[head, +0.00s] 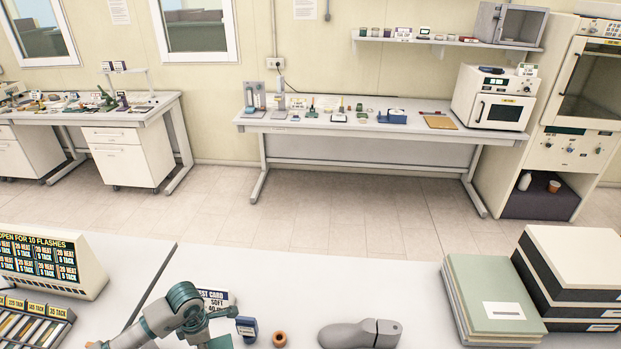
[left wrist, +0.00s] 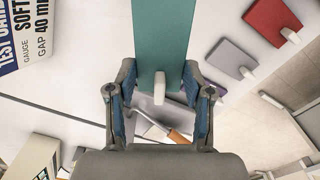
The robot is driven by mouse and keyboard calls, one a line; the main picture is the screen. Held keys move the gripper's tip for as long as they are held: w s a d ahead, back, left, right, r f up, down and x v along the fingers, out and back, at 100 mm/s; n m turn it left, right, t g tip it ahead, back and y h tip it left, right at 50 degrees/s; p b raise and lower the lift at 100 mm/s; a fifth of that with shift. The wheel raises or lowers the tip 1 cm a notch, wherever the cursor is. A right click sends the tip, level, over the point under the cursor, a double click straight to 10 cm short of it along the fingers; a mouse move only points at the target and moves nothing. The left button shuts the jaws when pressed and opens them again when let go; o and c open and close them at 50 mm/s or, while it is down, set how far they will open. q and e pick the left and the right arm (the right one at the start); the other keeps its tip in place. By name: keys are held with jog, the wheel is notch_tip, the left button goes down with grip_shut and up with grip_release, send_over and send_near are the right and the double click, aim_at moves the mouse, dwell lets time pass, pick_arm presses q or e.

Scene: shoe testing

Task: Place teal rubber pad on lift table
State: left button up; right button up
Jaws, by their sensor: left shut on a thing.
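The teal rubber pad (left wrist: 162,45) fills the upper middle of the left wrist view, with a pale knob (left wrist: 159,88) at its near end. My left gripper (left wrist: 159,100) is shut on that end, with one finger on each side of the knob. In the head view my left arm reaches in at the bottom, and the pad is hard to make out there. I cannot pick out the lift table for certain in either view. My right gripper is in neither view.
A grey shoe form (head: 350,334), brown ring (head: 279,339) and small blue item (head: 246,328) are on the near table. Boxes (head: 575,260) and green boards (head: 495,285) are stacked right. A grey pad (left wrist: 228,58) and red pad (left wrist: 277,21) show in the wrist view.

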aim_at(223, 344)
pick_arm(q)
jog(key=d+m, duration=0.1)
jog(key=m, duration=0.2)
jog(key=w+d+m, duration=0.1)
jog(key=m, duration=0.2)
jog(key=d+m, duration=0.2)
jog(key=m, duration=0.1)
jog(key=shift+w+r+b, duration=0.25)
jog(key=shift+b, duration=0.1)
jog(key=d+m, duration=0.1)
jog(key=m, duration=0.3)
jog(key=w+d+r+m, duration=0.1)
jog(key=d+m, duration=0.1)
jog(key=m, duration=0.3)
jog(key=d+m, duration=0.2)
jog(key=m, duration=0.2)
jog(key=shift+w+r+b, duration=0.15)
jog(key=shift+w+b, duration=0.05)
jog(key=shift+b, duration=0.2)
